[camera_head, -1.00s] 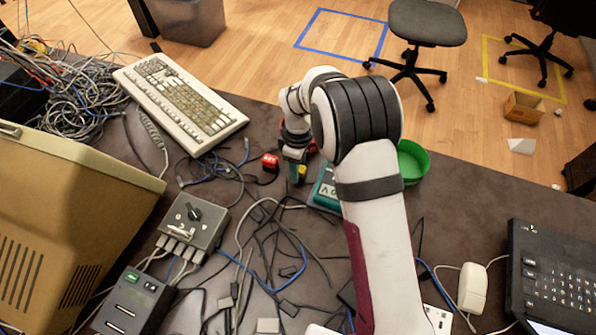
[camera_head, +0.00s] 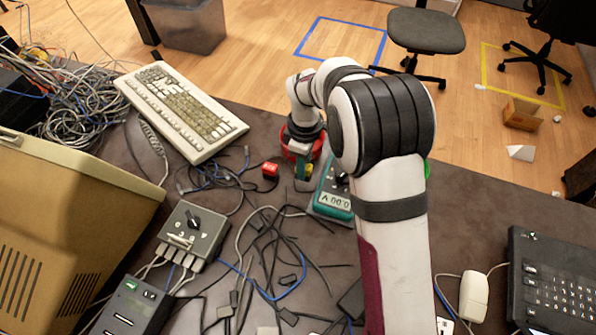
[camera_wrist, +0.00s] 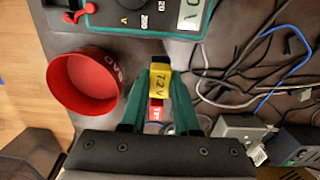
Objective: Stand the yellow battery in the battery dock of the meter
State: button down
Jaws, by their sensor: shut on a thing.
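The yellow battery (camera_wrist: 159,84), marked 7.2 V, is held between the green fingers of my gripper (camera_wrist: 160,90) in the wrist view. A small yellow part of it (camera_head: 309,170) shows at my gripper (camera_head: 304,175) in the head view. The teal meter (camera_head: 334,195) lies on the table just right of my gripper in the head view. In the wrist view the meter (camera_wrist: 190,30) is at the top, apart from the battery, with its dial and display partly cut off. I cannot make out the battery dock clearly.
A red bowl marked BAD (camera_wrist: 70,107) stands close beside my gripper. Loose cables (camera_head: 265,235) and a grey switch box (camera_head: 190,240) are nearby. A green bowl is mostly hidden behind my arm.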

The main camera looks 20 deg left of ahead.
jog(key=w+d+r, duration=0.1)
jog(key=d+r, duration=0.5)
jog(key=d, duration=0.4)
jog(key=shift+w+a+f, duration=0.15)
jog(key=shift+w+f, duration=1)
jog(key=shift+w, duration=1.15)
jog(key=shift+w+a+f, duration=0.15)
jog(key=shift+w+f, duration=1.05)
jog(key=shift+w, duration=1.05)
jog(key=shift+w+a+f, duration=0.15)
jog(key=shift+w+f, duration=1)
jog(key=shift+w, duration=1.15)
jog(key=shift+f, duration=1.1)
jog(key=c, duration=0.6)
grip_release()
